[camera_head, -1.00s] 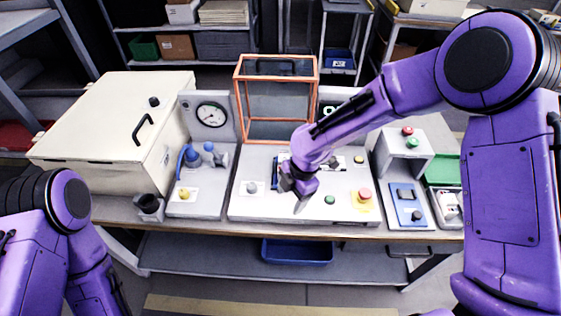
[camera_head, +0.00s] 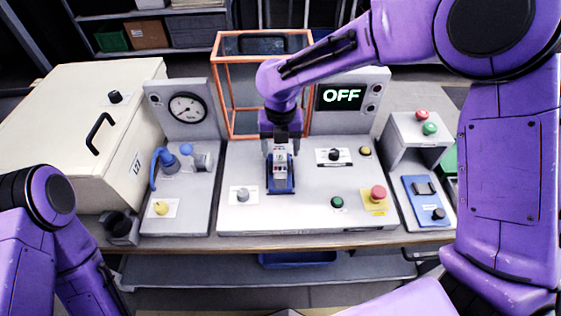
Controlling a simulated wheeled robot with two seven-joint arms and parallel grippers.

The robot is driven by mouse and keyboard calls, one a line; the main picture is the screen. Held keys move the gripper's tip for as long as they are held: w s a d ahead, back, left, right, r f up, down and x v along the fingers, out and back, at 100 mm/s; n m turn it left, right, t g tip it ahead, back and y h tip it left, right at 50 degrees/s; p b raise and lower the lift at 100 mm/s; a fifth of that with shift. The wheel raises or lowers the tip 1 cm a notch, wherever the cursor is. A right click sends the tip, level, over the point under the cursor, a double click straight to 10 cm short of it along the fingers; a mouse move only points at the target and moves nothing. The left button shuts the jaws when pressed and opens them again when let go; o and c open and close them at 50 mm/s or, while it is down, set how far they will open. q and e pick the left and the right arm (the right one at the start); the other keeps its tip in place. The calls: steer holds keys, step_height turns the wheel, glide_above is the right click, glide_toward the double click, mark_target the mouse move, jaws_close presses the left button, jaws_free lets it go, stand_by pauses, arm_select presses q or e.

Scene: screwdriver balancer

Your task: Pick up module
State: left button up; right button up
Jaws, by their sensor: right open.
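An orange-framed clear box (camera_head: 231,97) stands behind the panel, close to my right forearm. A display (camera_head: 341,96) reads OFF. A red emergency button (camera_head: 377,194) is at the right, a gauge (camera_head: 187,108) and a big cream box (camera_head: 70,125) at the left.

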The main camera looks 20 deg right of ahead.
mark_target(280, 156)
steer(key=f, duration=0.2)
steer(key=w+f, duration=0.1)
steer(key=f, duration=0.1)
steer(key=shift+f+p, duration=0.35)
steer(key=shift+s, duration=0.3)
steer(key=shift+r, duration=0.1)
steer(key=shift+c, duration=1.2)
jaws_close()
step_height(280, 156, up, 10)
steer(key=shift+f+b, duration=0.25)
steer(key=shift+b, duration=0.3)
steer(key=shift+w+r, duration=0.15)
steer(key=shift+r, duration=0.05)
